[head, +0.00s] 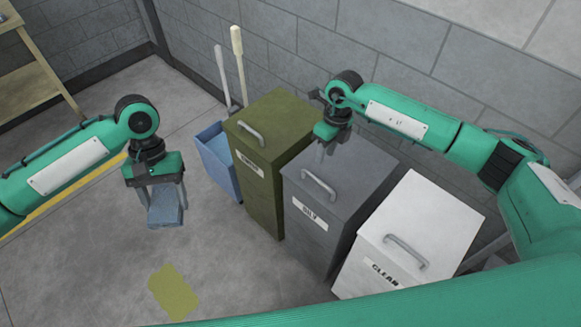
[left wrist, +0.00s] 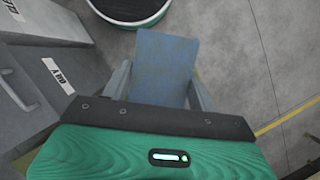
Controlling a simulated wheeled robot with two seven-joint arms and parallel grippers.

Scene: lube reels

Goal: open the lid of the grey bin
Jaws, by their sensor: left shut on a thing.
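The grey bin (head: 312,232) stands in the middle of a row of three, with a label that seems to read OILY. Its lid (head: 350,175) is down, with a bar handle (head: 318,186) on top. The bin also shows at the left of the left wrist view (left wrist: 28,88). My right gripper (head: 325,150) hangs over the back part of the grey lid, behind the handle; its fingers are too small to read. My left gripper (head: 166,198) is shut on a blue cloth (left wrist: 163,62), held out to the left of the bins.
An olive bin (head: 262,190) stands left of the grey one and a white bin (head: 405,240) right of it, lids down. A blue container (head: 220,170) with two upright handles is by the wall. A yellow-green patch (head: 174,291) lies on open floor.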

